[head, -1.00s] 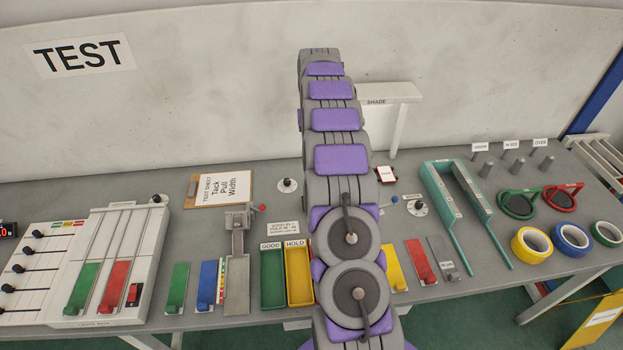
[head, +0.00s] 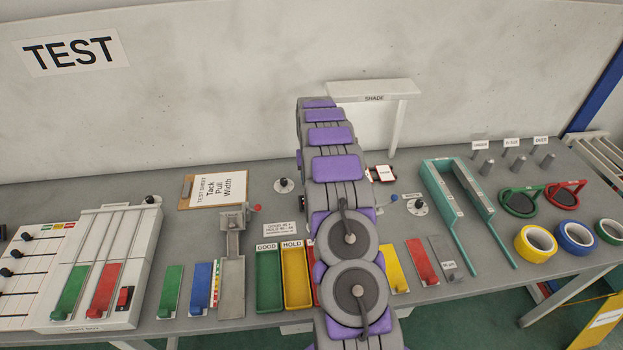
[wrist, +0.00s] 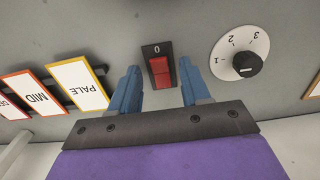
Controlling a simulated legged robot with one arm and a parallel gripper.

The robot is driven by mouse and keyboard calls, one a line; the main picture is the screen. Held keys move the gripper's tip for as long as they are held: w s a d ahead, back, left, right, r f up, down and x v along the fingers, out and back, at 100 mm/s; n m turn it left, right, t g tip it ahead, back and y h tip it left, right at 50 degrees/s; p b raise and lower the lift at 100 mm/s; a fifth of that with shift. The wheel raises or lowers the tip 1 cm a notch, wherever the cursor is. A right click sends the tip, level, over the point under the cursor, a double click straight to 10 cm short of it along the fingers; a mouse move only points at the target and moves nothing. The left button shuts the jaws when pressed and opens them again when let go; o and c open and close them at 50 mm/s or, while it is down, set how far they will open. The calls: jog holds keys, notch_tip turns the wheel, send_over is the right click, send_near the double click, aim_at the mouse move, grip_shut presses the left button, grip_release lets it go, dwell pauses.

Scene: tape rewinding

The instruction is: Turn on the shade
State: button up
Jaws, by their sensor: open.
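The white shade (head: 375,90) stands at the back of the bench against the wall, with a "SHADE" label on its front edge. In the wrist view, a red rocker switch (wrist: 162,72) in a black housing marked "0" is on a grey surface. My gripper (wrist: 160,84) is open, with one blue finger to the left of the switch and one to the right. Whether the fingers touch the surface cannot be told. In the head view my arm hides the gripper and the switch.
In the wrist view, a white dial (wrist: 237,58) with a black knob is right of the switch. The framed "PALE" card (wrist: 78,86) and "MID" card (wrist: 38,96) are to the left. Tape rolls (head: 575,237) and a green bracket (head: 437,190) are on the bench's right side.

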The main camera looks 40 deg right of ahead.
jog(key=shift+f, duration=0.1)
jog(key=shift+c, duration=0.4)
grip_shut()
jog(key=shift+w, duration=0.1)
jog(key=shift+w+d+g+y+p, duration=0.15)
jog(key=shift+g+y+p, duration=0.2)
jog(key=shift+p, duration=0.7)
jog(key=shift+w+g+p, duration=0.15)
jog(key=shift+g+p, duration=0.3)
jog(key=shift+p, duration=0.35)
jog(key=shift+y+p, duration=0.25)
jog(key=shift+p, duration=0.4)
jog(key=shift+o, duration=0.4)
grip_release()
